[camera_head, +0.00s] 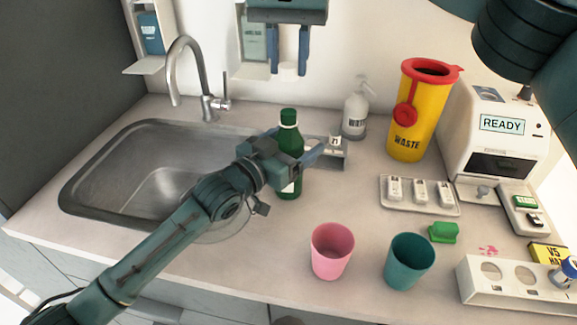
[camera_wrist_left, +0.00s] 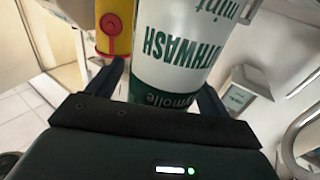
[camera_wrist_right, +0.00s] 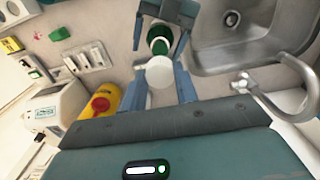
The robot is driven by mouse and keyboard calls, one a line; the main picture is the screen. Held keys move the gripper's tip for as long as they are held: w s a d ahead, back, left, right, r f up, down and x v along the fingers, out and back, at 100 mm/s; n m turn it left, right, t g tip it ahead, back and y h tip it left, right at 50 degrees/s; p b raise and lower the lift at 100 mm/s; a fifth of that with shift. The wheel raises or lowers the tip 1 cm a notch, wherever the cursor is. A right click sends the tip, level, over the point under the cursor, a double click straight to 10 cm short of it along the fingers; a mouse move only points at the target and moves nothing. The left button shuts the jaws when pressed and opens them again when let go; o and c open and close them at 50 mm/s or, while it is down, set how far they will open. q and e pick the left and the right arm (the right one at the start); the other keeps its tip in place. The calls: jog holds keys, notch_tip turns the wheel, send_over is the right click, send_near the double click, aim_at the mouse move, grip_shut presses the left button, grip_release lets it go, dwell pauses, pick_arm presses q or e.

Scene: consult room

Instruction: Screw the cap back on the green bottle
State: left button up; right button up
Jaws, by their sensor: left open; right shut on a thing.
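The green bottle (camera_head: 289,119) stands upright on the counter beside the sink, its top bare of the white cap. In the left wrist view the bottle (camera_wrist_left: 180,62) shows a white label reading MOUTHWASH, between the fingers. My left gripper (camera_head: 300,150) is open around the bottle's body; I cannot tell whether the fingers touch it. My right gripper (camera_head: 288,62) is above the bottle, pointing down, shut on the white cap (camera_head: 288,71). In the right wrist view the cap (camera_wrist_right: 160,73) sits between the fingertips, with the bottle's top (camera_wrist_right: 158,46) beyond it and a gap between.
The sink (camera_head: 130,170) and faucet (camera_head: 190,75) lie left. A soap dispenser (camera_head: 355,112) and yellow waste bin (camera_head: 420,110) stand behind right. A pink cup (camera_head: 332,252), teal cup (camera_head: 409,262), green block (camera_head: 443,232) and tray (camera_head: 408,209) occupy the right counter.

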pick_arm(q)
jog(key=shift+c, duration=0.3)
jog(key=c, duration=1.4)
pick_arm(e)
jog(key=shift+f, duration=2.5)
jog(key=shift+f, duration=0.1)
jog(key=shift+f, duration=0.8)
jog(key=shift+f, duration=0.55)
